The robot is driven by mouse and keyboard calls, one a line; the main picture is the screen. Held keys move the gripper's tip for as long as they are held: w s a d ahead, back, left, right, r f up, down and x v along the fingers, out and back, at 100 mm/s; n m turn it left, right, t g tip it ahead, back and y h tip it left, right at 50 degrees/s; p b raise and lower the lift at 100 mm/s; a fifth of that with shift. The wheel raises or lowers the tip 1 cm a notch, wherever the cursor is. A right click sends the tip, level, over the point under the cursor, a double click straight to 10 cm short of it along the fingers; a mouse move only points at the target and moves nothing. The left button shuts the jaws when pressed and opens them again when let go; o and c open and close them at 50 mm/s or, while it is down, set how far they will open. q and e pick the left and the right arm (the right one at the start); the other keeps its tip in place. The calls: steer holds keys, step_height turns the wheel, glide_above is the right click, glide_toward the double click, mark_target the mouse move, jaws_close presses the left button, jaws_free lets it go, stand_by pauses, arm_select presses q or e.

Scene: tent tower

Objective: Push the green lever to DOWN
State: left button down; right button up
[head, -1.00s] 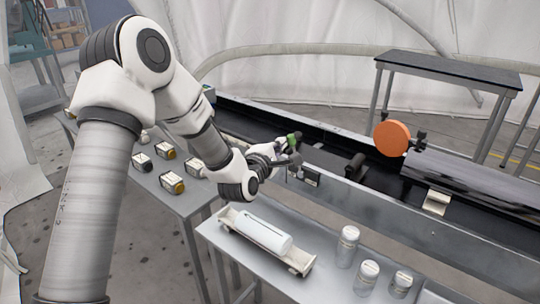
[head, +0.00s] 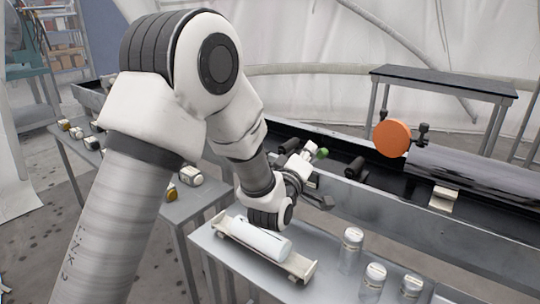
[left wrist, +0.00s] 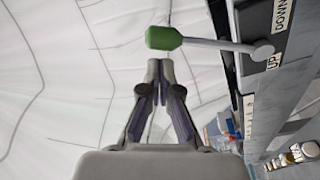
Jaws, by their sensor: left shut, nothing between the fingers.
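The lever's green knob (head: 322,153) shows in the head view above the near rail of the black trough. In the left wrist view the green knob (left wrist: 163,38) sits on a grey rod that runs right to a round pivot (left wrist: 262,50). The UP label (left wrist: 273,62) is just below the pivot and the DOWN label (left wrist: 282,15) is above it. My left gripper (head: 326,202) is shut and empty, below the knob in the head view. In the wrist view its fingertips (left wrist: 160,68) lie just below the knob, with a small gap in the picture. My right gripper is not in view.
A white cylinder (head: 258,238) lies in a cradle (head: 298,268) on the near table, below my gripper. Lidded jars (head: 352,250) stand to its right. An orange disc (head: 392,138) stands at the trough, right of the lever.

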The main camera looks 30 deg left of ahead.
arm_select(q)
steer(key=shift+s+d+f+m+b, duration=0.15)
steer(key=shift+d+f+m+b, duration=0.1)
steer(key=shift+d+m+b, duration=0.4)
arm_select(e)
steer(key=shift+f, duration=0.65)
arm_select(q)
steer(key=shift+a+m, duration=0.1)
steer(key=shift+m, duration=0.15)
steer(key=shift+p, duration=0.3)
